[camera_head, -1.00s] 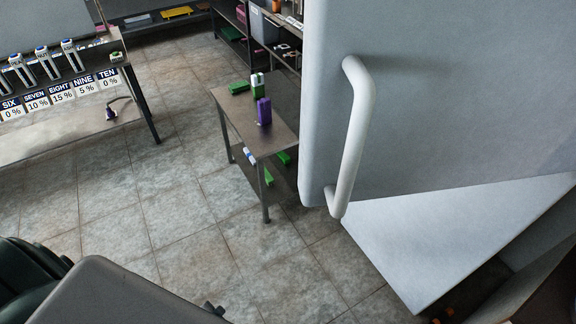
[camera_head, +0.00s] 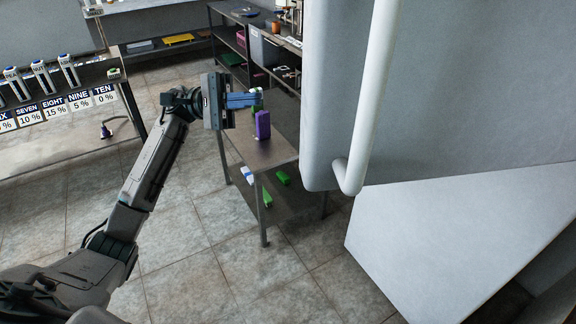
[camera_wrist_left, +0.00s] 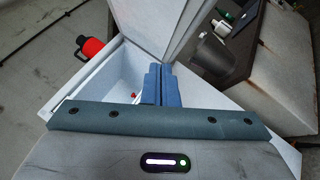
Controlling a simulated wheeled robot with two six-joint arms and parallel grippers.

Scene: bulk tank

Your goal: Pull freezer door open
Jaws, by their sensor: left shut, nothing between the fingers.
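The freezer door (camera_head: 470,80) is a large pale grey panel filling the right of the head view. Its long white bar handle (camera_head: 374,90) stands on the near face, by the left edge. My left gripper (camera_head: 250,99) has blue fingers, points right and is left of the handle, apart from it. In the left wrist view the gripper (camera_wrist_left: 160,84) is shut and empty. A white-walled box interior (camera_wrist_left: 105,82) with small red things shows beyond the fingers, beside a pale panel (camera_wrist_left: 155,25). My right gripper is in neither view.
A small metal table (camera_head: 262,150) with a purple carton (camera_head: 263,125) stands behind my left gripper. A labelled shelf (camera_head: 70,135) is at the left. A red flask (camera_wrist_left: 88,46) stands beside the white box. Tiled floor is clear in front.

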